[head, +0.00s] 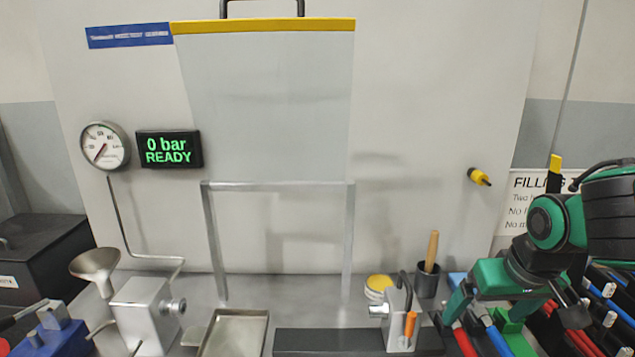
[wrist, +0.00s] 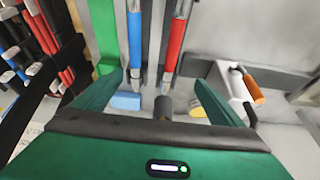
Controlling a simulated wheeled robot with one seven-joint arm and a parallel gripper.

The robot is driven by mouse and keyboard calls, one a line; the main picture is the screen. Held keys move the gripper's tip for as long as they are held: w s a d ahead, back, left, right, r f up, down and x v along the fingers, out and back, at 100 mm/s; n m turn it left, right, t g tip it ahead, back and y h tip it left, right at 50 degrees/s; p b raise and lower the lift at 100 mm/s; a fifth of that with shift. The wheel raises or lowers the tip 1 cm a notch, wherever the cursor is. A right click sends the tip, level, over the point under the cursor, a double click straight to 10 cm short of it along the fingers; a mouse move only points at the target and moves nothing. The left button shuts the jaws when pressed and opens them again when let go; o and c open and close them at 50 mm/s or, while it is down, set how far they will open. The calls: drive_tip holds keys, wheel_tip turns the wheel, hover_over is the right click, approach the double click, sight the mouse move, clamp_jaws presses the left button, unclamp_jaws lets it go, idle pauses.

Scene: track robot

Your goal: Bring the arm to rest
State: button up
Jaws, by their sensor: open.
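My green arm reaches in from the right in the head view. My gripper (head: 483,312) points downward at the front right, its two green fingers spread apart. It also shows in the wrist view (wrist: 160,88), open, with no held object visible between the fingers. A red-handled tool (head: 464,342) and a blue-handled tool (head: 498,341) lie below it. In the wrist view the blue handle (wrist: 135,38) and red handle (wrist: 175,42) run side by side beyond the fingertips. I cannot tell how far they are from the fingers.
A rack of red and blue tools (head: 603,315) is close under my arm. Left of the gripper stand a clamp block with an orange handle (head: 398,325) and a dark cup (head: 428,281). A metal tray (head: 232,330) sits further left. The display (head: 169,149) reads "0 bar READY".

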drive_tip(key=s+d+f+m+g, duration=0.1)
drive_tip(key=s+d+m+g, duration=0.1)
drive_tip(key=s+d, duration=0.3)
drive_tip(key=s+d+m+g, duration=0.2)
drive_tip(key=s+d+m, duration=0.2)
drive_tip(key=s, duration=0.6)
drive_tip(key=shift+s+d+f, duration=0.3)
drive_tip(key=shift+d+f, duration=0.05)
drive_tip(key=shift+d, duration=0.4)
